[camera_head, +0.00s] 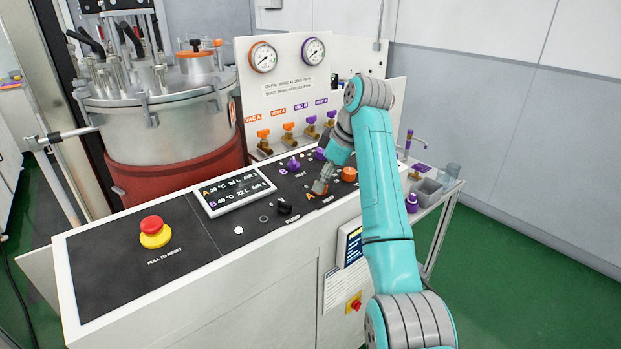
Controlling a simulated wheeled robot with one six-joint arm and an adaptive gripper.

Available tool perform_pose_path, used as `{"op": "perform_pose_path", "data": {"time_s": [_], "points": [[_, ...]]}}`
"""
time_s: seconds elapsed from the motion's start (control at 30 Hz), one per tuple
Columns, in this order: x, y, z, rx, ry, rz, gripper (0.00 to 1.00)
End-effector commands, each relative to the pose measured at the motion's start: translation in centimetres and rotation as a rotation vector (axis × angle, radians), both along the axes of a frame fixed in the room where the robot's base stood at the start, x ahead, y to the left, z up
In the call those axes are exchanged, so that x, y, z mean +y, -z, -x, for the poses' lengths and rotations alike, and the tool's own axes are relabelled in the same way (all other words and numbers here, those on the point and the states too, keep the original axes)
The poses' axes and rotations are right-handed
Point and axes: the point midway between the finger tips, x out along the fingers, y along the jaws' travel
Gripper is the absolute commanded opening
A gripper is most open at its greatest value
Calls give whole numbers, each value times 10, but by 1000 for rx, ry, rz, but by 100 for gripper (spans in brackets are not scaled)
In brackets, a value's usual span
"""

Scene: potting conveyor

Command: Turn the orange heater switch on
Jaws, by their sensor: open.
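My gripper (319,190) is open and points down at the control panel (120,265), right over the row marked with an orange A and HEAT. The orange heater switch is mostly or wholly hidden behind my fingers there, so I cannot tell its position or whether the fingers touch it. The matching purple heater switch (293,163) shows behind, by the purple B. A larger orange knob (349,174) stands on the panel to the right of my gripper.
A black pump switch (284,208) stands left of my gripper. A tilted display (235,192) and a red stop button (152,225) on a yellow base are farther left. Small orange-handled valves (288,128) and two gauges (263,56) rise behind the panel.

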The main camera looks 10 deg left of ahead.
Motion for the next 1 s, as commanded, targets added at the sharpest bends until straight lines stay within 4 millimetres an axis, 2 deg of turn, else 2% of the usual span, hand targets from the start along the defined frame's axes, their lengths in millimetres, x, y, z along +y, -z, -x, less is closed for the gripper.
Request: {"op": "perform_pose_path", "data": {"time_s": [0.2, 0.47, 0.57, 0.7, 0.73, 1.0], "points": [[-3, 12, -2, 0, 1, 0, 61], [-3, 13, -2, -1, 1, 0, 61], [-3, 13, -2, -1, 1, 0, 41], [-3, 13, -2, -1, 1, 0, 6], [-3, 13, -2, -1, 1, 0, 1], [-3, 14, -2, 2, 19, -1, 1]]}}
